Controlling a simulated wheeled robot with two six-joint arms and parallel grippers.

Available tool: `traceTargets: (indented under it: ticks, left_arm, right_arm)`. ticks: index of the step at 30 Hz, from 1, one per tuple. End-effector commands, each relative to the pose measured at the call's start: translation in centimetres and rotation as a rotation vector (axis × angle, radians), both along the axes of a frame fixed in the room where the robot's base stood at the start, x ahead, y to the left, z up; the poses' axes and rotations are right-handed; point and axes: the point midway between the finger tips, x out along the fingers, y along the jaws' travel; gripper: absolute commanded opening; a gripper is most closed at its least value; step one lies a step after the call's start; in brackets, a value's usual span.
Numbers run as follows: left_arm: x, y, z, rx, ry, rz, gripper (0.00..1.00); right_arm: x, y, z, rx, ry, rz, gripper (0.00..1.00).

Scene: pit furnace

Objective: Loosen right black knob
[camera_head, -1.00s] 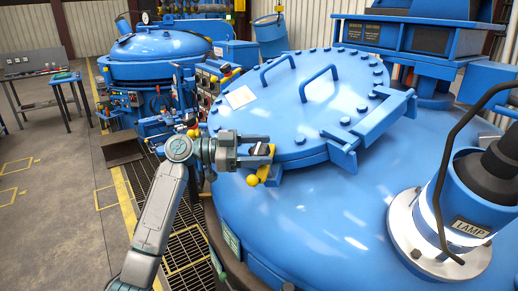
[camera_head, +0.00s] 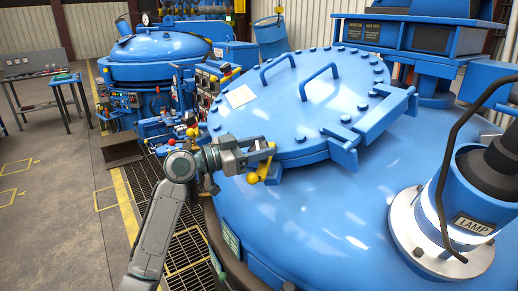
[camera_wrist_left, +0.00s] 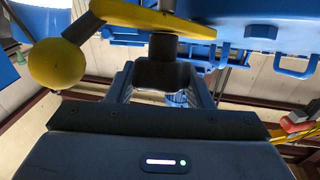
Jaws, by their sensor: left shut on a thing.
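The black knob (camera_wrist_left: 164,72) sits between the two fingers of my left gripper (camera_wrist_left: 164,88) in the left wrist view, below a flat yellow piece. A yellow handle with a round ball end (camera_wrist_left: 57,64) reaches to the left of it. In the head view my left gripper (camera_head: 266,152) is shut at the left front edge of the blue round lid (camera_head: 300,105), beside the yellow handle (camera_head: 255,178). The fingers mostly hide the knob there. My right gripper is out of view.
The large blue furnace top (camera_head: 330,210) spreads under and right of the lid. A lamp housing (camera_head: 465,200) with a black bent bar stands at the right. A control panel (camera_head: 205,85) is behind my left arm. Floor at the left is mostly clear.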

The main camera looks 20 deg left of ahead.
Motion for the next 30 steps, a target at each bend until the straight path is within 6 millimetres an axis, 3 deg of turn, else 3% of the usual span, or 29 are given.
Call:
traceTargets:
  ticks: [21,30]
  left_arm:
    - [0.0,-0.1,0.8,-0.199,0.168,0.593,0.24]
    - [0.1,0.0,0.5,-0.244,0.203,0.738,0.24]
  right_arm:
    - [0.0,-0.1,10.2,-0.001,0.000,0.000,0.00]
    - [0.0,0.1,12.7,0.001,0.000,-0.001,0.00]
